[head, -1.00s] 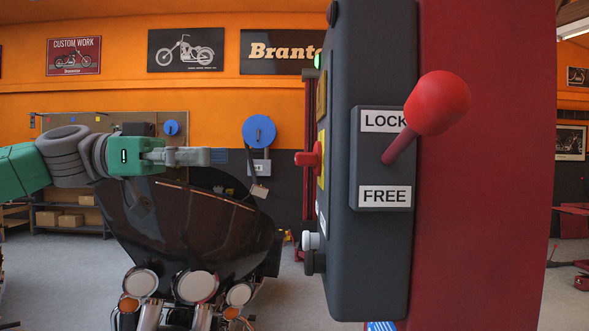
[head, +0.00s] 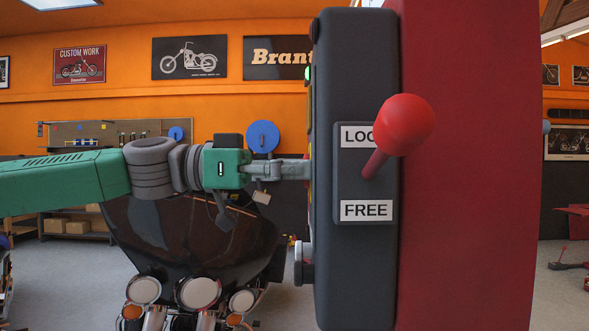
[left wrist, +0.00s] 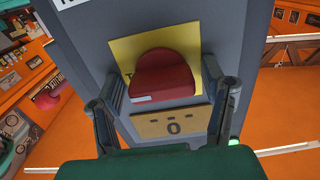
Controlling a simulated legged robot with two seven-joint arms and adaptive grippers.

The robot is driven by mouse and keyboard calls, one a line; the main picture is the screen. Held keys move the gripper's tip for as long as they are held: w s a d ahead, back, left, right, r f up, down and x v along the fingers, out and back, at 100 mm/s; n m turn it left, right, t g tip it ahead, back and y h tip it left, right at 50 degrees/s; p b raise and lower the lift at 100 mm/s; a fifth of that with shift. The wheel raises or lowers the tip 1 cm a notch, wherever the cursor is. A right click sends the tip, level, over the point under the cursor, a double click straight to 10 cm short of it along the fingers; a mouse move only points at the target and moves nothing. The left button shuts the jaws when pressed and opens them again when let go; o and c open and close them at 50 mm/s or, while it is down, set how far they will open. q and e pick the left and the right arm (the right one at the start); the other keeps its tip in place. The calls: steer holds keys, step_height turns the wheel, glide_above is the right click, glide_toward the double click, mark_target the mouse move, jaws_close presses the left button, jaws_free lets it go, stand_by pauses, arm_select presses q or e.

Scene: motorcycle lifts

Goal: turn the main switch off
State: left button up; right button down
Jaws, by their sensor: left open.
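The main switch is a red knob (left wrist: 162,76) on a yellow plate (left wrist: 205,92), on the face of a dark grey control box (head: 352,275). In the left wrist view my left gripper (left wrist: 165,92) is open, with one finger on each side of the red knob. I cannot tell whether the fingers touch it. My right gripper is not in view.
A red-ball lever (head: 405,125) stands on the near side of the box, by LOCK and FREE labels. A red column (head: 470,170) is behind the box. A dark motorcycle (head: 185,240) stands below my left arm. A green light (left wrist: 235,142) shows near one finger.

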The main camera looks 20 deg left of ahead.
arm_select(q)
steer(key=c, duration=0.5)
steer(key=shift+a, duration=0.15)
steer(key=c, duration=0.6)
steer(key=shift+w+a+f, duration=0.1)
steer(key=shift+w+a, duration=0.05)
steer(key=shift+a, duration=0.05)
steer(key=shift+c, duration=0.5)
